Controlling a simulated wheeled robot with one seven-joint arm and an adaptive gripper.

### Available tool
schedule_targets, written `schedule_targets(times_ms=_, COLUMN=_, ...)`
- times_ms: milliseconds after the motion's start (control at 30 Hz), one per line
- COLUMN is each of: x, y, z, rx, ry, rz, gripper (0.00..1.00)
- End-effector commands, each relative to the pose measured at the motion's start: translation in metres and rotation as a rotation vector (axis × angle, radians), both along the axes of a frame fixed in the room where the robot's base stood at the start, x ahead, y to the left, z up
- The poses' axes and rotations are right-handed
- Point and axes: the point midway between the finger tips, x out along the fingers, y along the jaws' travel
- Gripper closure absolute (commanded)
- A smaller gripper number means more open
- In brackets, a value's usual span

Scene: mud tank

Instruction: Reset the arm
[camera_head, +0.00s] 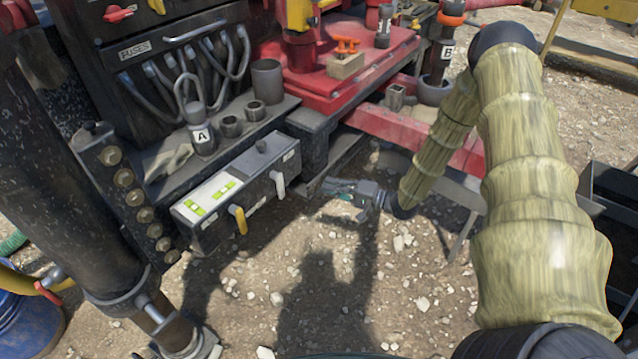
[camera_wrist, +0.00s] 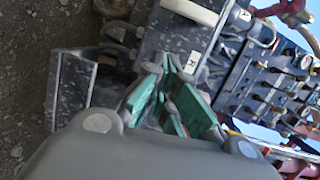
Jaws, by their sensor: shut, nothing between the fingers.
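My arm (camera_head: 525,180), in a tan sleeve, rises on the right of the head view, bends at the top and comes down to my gripper (camera_head: 330,187). The gripper is shut and empty, pointing left above the gravel, just right of a grey control box (camera_head: 240,190) with a yellow lever and a white one. In the wrist view the green-padded fingers (camera_wrist: 172,75) point up toward grey equipment. The wrist housing hides the lower part of that view.
A black panel marked FUSES (camera_head: 175,50) with cables stands behind a ledge holding a connector marked A (camera_head: 201,135) and grey cups. Red machinery (camera_head: 345,70) and a connector marked B (camera_head: 440,55) are behind. Open gravel (camera_head: 400,290) lies below the gripper. A black post (camera_head: 75,180) stands left.

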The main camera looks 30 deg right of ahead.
Motion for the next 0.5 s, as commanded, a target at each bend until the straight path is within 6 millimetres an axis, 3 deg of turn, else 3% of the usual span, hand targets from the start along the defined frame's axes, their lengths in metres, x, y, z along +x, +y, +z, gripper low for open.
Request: schedule_targets(times_ms=500, x=-0.0047, y=-0.0033, z=0.0003, rx=0.0, ry=0.0, rz=0.001, gripper=1.0)
